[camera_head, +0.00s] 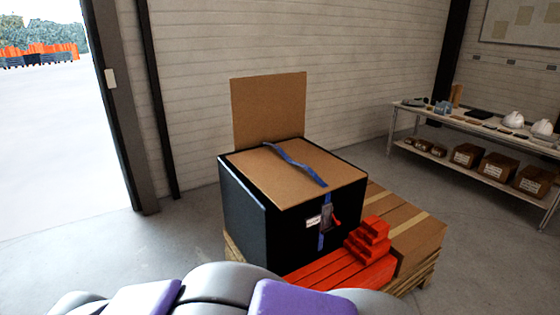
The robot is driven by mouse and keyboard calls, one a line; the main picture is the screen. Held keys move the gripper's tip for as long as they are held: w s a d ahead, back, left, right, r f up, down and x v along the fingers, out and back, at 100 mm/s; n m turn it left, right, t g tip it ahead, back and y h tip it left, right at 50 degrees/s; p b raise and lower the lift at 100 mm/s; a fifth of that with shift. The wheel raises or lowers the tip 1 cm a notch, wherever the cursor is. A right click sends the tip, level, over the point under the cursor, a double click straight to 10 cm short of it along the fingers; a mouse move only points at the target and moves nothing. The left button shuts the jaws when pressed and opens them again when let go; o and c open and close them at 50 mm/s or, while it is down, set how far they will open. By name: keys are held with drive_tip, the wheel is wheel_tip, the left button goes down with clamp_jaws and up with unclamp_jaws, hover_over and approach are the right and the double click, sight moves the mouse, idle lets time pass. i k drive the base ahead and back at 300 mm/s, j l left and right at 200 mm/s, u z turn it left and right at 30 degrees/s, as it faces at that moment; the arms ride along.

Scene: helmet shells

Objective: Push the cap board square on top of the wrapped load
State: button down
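The wrapped load (245,208) is a black-wrapped block standing on a wooden pallet. A flat brown board (262,172), which looks like the cap board, lies on its top, with narrow black edges showing along parts of its border. I cannot tell exactly how square it sits. A blue strap (295,163) lies bent across the board, and more blue strap runs down the front to a dark buckle with a red part (329,217). A second brown board (268,108) stands upright behind the load. My gripper is not in view; only grey and purple parts of my own body show at the bottom.
Red blocks (368,238) and red planks (338,270) lie in front of the load, beside taped cartons (412,232) on the pallet (424,273). A shelf table (462,122) with helmets and boxes stands right. Floor (180,235) is clear left, near the open doorway.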

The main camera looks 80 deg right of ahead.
sight(287, 184)
drive_tip(key=i+l+z, duration=0.5)
drive_tip(key=i+z, duration=0.15)
drive_tip(key=z, duration=0.15)
drive_tip(key=i+z, duration=1.15)
drive_tip(key=i, duration=0.25)
drive_tip(key=i+j+z, duration=0.35)
drive_tip(key=i, duration=0.25)
drive_tip(key=i+z, duration=0.15)
drive_tip(key=z, duration=0.3)
drive_tip(key=i+z, duration=0.2)
drive_tip(key=z, duration=0.3)
drive_tip(key=i+j+z, duration=0.1)
drive_tip(key=z, duration=0.35)
drive_tip(key=i+j+z, duration=0.15)
drive_tip(key=z, duration=0.3)
drive_tip(key=i+z, duration=0.55)
drive_tip(key=k+j, duration=0.05)
drive_tip(key=k, duration=0.05)
